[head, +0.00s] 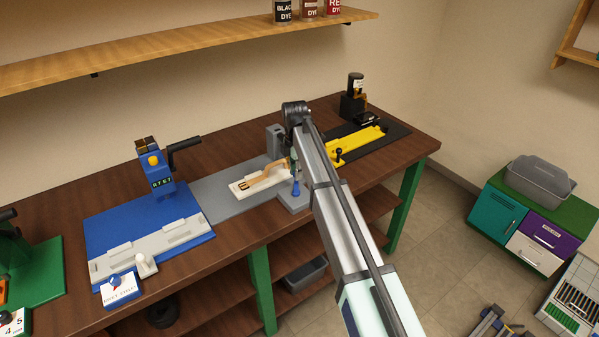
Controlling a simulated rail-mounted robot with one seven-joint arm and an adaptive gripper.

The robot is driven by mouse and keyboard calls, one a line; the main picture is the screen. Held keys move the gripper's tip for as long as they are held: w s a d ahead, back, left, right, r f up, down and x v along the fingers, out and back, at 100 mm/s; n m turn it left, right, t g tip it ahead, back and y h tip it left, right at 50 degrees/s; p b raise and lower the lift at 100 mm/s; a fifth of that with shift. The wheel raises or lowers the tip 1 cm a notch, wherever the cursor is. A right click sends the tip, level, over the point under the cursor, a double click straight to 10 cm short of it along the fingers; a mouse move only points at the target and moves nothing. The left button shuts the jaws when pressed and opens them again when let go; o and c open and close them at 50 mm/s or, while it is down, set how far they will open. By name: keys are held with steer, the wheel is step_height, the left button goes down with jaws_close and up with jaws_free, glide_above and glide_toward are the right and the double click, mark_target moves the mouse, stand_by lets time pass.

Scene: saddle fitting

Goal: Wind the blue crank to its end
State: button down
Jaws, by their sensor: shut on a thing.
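The blue crank (296,189) shows as a small blue upright piece above the grey block at the front right of the grey fixture plate. My arm reaches in from the lower right, and its end bends down at the fixture. My gripper (295,178) points down and is shut on the top of the blue crank. The fingers are small here and the arm partly covers this spot. The crank's arm and pivot cannot be made out. A tan strap-like piece (275,172) lies on a cream block (250,185) just left of the gripper.
The grey fixture plate (228,205) lies mid-bench. A blue station with a press (160,180) and black lever (185,146) stands to its left. A yellow fixture (358,143) on a black mat is to its right, close to my arm. A shelf (180,42) hangs above.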

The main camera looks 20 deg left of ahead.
steer(key=n, duration=0.1)
steer(key=a+n, duration=0.1)
steer(key=n, duration=0.1)
steer(key=s+n, duration=0.1)
steer(key=shift+a+n, duration=0.3)
steer(key=shift+a, duration=0.05)
steer(key=shift+s+a+n, duration=0.25)
steer(key=shift+s+n, duration=0.05)
steer(key=shift+n, duration=0.75)
steer(key=shift+s+a+n, duration=0.2)
steer(key=shift+s+n, duration=0.05)
steer(key=shift+n, duration=0.8)
steer(key=c, duration=1)
jaws_free()
steer(key=shift+r, duration=0.4)
step_height(320, 180, up, 11)
steer(key=shift+a+r, duration=0.1)
